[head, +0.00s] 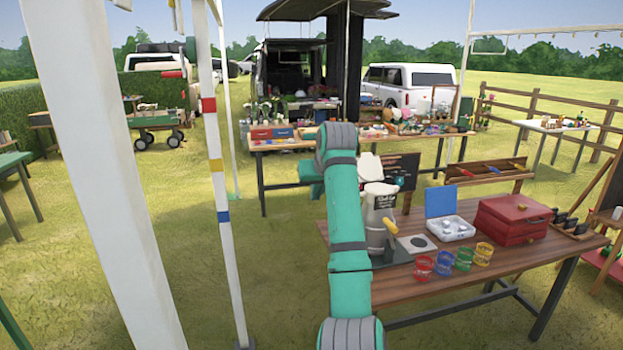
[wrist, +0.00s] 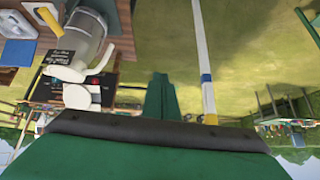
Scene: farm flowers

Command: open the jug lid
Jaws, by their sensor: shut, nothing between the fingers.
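My arm hides part of the jug's left side.
Around the jug on the table are a white case with a blue lid (head: 450,227), a red box (head: 513,220) and several coloured cups (head: 424,267). A dark board (head: 402,171) stands behind. A striped white pole (head: 215,165) rises at left, with open grass between.

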